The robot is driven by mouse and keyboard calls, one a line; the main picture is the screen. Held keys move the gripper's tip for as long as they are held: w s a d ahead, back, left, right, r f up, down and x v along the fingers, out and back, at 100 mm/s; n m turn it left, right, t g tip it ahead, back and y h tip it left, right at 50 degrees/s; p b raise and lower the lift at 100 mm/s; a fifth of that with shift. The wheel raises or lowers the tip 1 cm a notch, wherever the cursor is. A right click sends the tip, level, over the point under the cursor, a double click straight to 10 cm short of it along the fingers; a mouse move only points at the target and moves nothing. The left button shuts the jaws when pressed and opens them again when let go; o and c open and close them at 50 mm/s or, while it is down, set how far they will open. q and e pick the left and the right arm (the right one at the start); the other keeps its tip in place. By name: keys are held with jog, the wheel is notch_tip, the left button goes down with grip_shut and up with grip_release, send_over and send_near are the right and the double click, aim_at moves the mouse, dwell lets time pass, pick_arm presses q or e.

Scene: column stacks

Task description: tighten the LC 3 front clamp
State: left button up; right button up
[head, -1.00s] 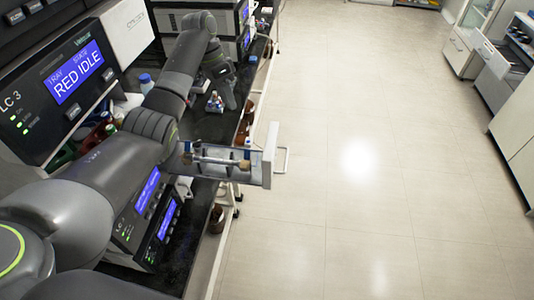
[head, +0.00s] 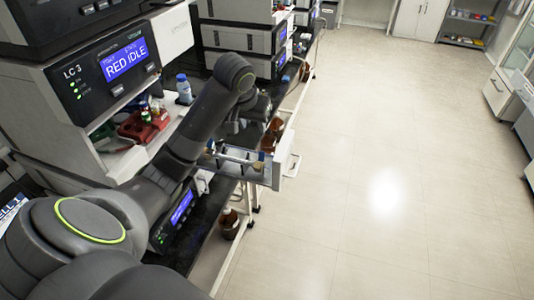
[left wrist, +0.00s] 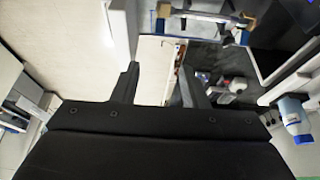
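The LC 3 unit (head: 118,75) is at left in the head view, its blue screen reading RED IDLE. Below it an open drawer (head: 264,178) juts out over the floor, holding a thin pale column (head: 236,155) lying lengthwise. A small tan and blue fitting (head: 259,161) at the column's outer end looks like the front clamp; how tight it is cannot be told. My left gripper (head: 256,104) is beyond the drawer, partly hidden by my arm. In the left wrist view its fingers (left wrist: 158,68) are apart and empty, with the column (left wrist: 205,16) beyond them at the top. My right gripper is not in view.
A red rack (head: 143,126) and a blue-capped bottle (head: 184,88) stand on the bench by the unit. Brown bottles (head: 229,222) stand below the drawer. More instruments (head: 245,38) stand farther along. The pale floor (head: 400,170) to the right is clear.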

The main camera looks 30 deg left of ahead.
aim_at(262, 156)
pick_arm(q)
jog(key=x, duration=1.6)
jog(key=shift+p, duration=0.4)
jog(key=shift+w+a+f, duration=0.1)
jog(key=shift+w+f, duration=0.15)
jog(key=shift+f, duration=0.2)
jog(key=shift+c, duration=0.3)
grip_shut()
